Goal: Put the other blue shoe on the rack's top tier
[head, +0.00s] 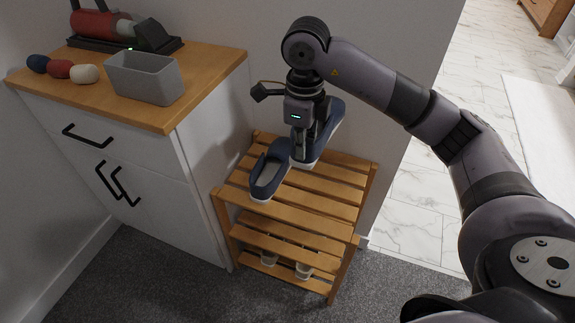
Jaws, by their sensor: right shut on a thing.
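The wooden rack (336,209) stands beside the white cabinet, with its slatted top tier facing up. One blue shoe (268,172) with a pale sole rests on the left part of the top tier. The other blue shoe (333,118) is at the back of the top tier, to the right of the first. My right gripper (299,158) points down and is shut on this other shoe. The gripper hides part of it, and I cannot tell whether its sole fully touches the slats. My left gripper is not in view.
A cabinet (200,150) stands close on the rack's left. On its top are a grey bin (145,80), several rolled items (60,68) and a dark stand (150,38). Pale shoes (303,269) sit on the lower tier. The wall is close behind the rack.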

